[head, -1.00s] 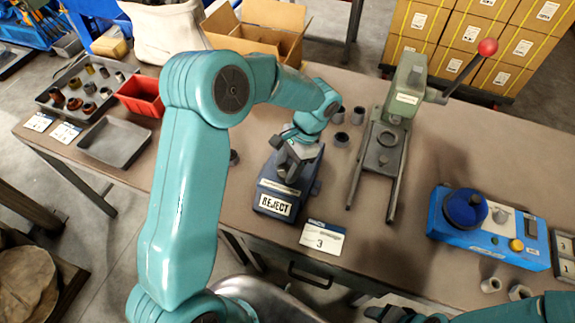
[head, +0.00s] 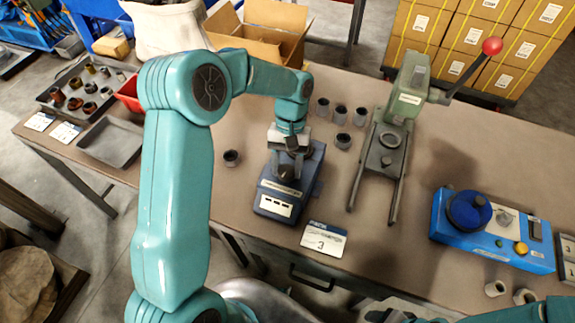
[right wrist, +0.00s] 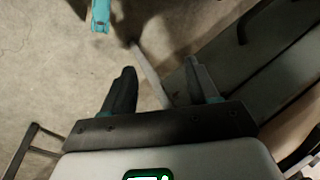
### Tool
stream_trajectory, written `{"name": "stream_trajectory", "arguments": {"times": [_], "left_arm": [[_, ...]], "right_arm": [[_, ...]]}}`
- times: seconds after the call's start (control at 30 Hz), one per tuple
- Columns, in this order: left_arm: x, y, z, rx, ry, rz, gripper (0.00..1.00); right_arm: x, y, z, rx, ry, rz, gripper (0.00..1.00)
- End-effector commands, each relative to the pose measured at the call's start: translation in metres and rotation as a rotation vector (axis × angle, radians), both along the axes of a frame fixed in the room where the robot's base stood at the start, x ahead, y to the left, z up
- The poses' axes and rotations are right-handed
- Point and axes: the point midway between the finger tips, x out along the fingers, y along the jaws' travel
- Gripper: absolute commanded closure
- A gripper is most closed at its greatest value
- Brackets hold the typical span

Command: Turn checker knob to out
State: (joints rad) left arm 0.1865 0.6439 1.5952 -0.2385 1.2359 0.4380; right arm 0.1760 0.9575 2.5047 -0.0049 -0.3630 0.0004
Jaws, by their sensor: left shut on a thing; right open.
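The checker, a dark blue box (head: 272,207) with a small white display showing three dark marks, stands on the bench in the head view. My left gripper (head: 287,164) is over its top, pointing down, shut on a small dark grey thing (head: 286,173). The fingers hide much of that thing; I cannot tell whether it is a knob or a loose part, or whether it touches the checker. My right gripper (right wrist: 162,82) is open and empty over the floor in the right wrist view.
A card marked 3 (head: 324,239) lies before the checker. Grey rings (head: 341,112) and a lone ring (head: 231,158) stand nearby. A green press (head: 408,88) with a red-balled lever is to the right. A blue machine (head: 493,238) with a blue knob and yellow button stands further right.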

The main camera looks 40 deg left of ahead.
Motion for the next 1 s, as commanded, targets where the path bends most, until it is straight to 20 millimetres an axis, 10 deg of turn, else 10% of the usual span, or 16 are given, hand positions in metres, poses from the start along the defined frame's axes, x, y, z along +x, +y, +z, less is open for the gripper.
{"name": "stream_trajectory", "arguments": {"times": [0.93,0.97,1.0], "left_arm": [[0.0008,0.0019,0.0011,0.002,-0.007,0.201,0.82],[0.0007,0.002,0.0011,0.002,-0.006,0.201,0.48],[0.0008,0.0021,0.0011,0.002,-0.007,0.201,0.35]], "right_arm": [[0.0001,0.0,-0.0023,0.0,0.0,0.0,0.41],[0.0,0.0,-0.0023,0.0,0.0,0.0,0.41],[0.0,0.0,-0.0023,0.0,0.0,0.0,0.41]]}}
